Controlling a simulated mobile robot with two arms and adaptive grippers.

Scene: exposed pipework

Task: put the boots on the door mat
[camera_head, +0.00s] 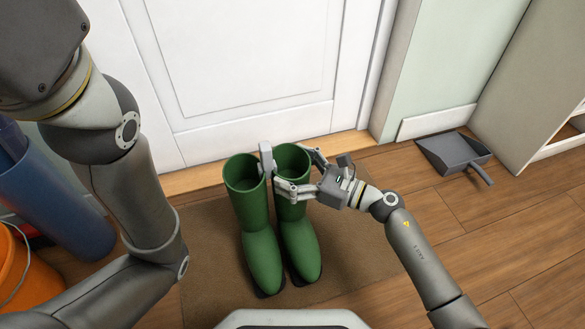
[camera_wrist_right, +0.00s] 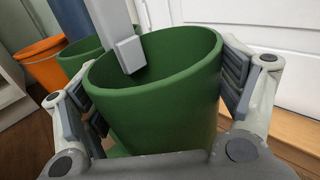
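Two green rubber boots stand upright side by side on the brown door mat (camera_head: 345,262), in front of the white door. The left boot (camera_head: 254,225) is free of my fingers; part of it shows behind the other in the wrist view. My right gripper (camera_head: 300,172) has its fingers on either side of the right boot's (camera_head: 297,240) shaft, near its rim. In the wrist view the fingers (camera_wrist_right: 165,95) are spread around the shaft (camera_wrist_right: 165,100), very close to it. A light grey bar (camera_head: 267,160) hangs between the boot tops; I cannot tell what it belongs to. My left gripper is out of view.
A grey dustpan (camera_head: 455,153) lies on the wooden floor at right, by a cabinet. An orange bucket (camera_head: 25,280) and a blue container (camera_head: 60,210) stand at left, partly behind my left arm. The mat's right part is bare.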

